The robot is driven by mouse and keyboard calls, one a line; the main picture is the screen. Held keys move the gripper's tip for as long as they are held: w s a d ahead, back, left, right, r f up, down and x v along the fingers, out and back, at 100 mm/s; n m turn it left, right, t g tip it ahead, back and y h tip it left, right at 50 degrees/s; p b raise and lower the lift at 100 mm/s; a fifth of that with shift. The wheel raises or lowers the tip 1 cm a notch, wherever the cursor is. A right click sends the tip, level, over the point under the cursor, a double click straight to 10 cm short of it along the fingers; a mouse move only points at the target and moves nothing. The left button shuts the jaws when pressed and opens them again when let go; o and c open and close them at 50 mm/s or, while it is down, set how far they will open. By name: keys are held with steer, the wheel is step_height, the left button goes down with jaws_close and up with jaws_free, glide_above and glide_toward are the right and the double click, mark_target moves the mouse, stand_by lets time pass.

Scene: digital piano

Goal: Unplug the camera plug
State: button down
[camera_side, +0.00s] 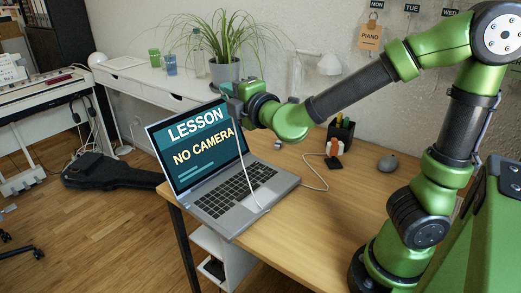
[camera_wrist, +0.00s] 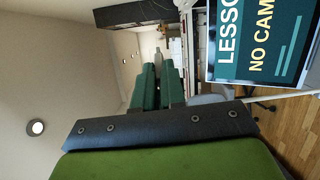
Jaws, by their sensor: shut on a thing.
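The open laptop (camera_side: 225,205) stands on the wooden desk, and its screen (camera_side: 188,150) reads "LESSON" and "NO CAMERA". The screen also shows at the right of the wrist view (camera_wrist: 262,45). My gripper (camera_side: 234,102) is raised beside the top right corner of the screen, clear of the keyboard. Its green fingers (camera_wrist: 158,85) are shut on the camera plug, which is mostly hidden between them. A white cable (camera_side: 243,165) hangs from the gripper across the keyboard, then loops over the desk to the right of the laptop.
A potted plant (camera_side: 225,70) stands on the white side desk behind my gripper.

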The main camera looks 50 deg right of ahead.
steer(key=d+f+g+h, duration=0.5)
steer(key=d+f, duration=0.4)
steer(key=f, duration=0.1)
steer(key=m+g+h, duration=0.2)
steer(key=m+g, duration=0.3)
steer(key=g, duration=1.3)
glide_above(336, 200)
steer(key=f, duration=1.5)
steer(key=shift+w+d, duration=0.15)
steer(key=shift+w, duration=0.1)
steer(key=shift+s+n+g, duration=0.25)
steer(key=shift+n+g, duration=0.15)
steer(key=shift+n, duration=0.3)
steer(key=shift+f, duration=0.1)
steer(key=shift+f, duration=3.35)
